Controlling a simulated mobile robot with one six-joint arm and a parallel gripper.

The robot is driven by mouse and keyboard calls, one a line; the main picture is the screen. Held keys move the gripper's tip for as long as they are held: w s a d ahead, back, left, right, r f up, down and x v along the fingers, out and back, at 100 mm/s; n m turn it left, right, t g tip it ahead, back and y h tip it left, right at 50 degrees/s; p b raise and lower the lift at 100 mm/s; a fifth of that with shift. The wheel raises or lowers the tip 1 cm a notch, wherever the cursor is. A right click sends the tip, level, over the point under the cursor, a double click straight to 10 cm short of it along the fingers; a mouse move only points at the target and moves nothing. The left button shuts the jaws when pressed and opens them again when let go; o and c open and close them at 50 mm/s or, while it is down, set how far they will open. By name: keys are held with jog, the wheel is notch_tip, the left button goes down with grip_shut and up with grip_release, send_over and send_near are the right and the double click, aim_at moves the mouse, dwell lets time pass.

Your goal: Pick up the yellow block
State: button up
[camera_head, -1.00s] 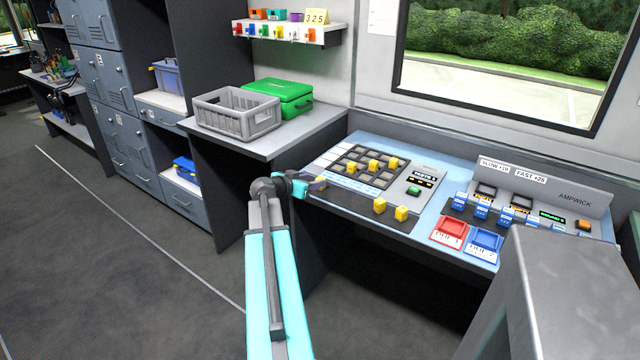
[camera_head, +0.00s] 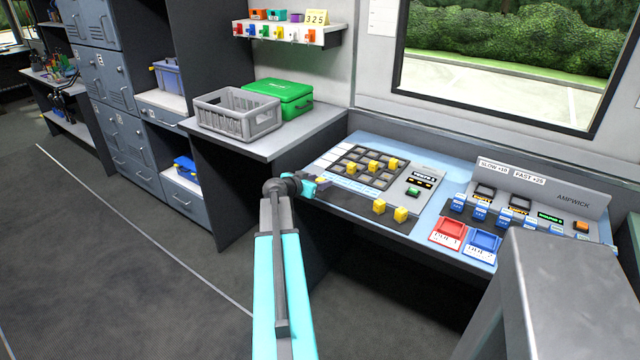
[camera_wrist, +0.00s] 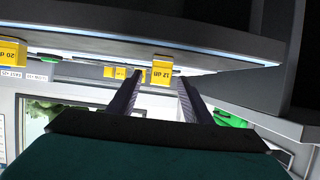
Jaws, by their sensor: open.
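Several yellow blocks are at the console. Two stand on the dark front strip (camera_head: 350,205), a left one (camera_head: 379,206) and a right one (camera_head: 401,214). Others sit on the dark grid (camera_head: 345,155), such as the middle block (camera_head: 375,165). My gripper (camera_head: 322,182) is open, at the console's left front edge, left of the two front blocks. In the wrist view a labelled yellow block (camera_wrist: 162,71) shows between the two fingertips, apparently beyond them. Another labelled block (camera_wrist: 12,52) is at far left. Which block the task means cannot be told.
A red tray (camera_head: 448,232) and a blue tray (camera_head: 482,243) sit on the console's right. A grey crate (camera_head: 238,118) and green case (camera_head: 282,97) stand on the counter to the left. The console edge lies close to my gripper.

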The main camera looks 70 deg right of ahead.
jog(key=shift+x, duration=0.85)
jog(key=c, duration=1.1)
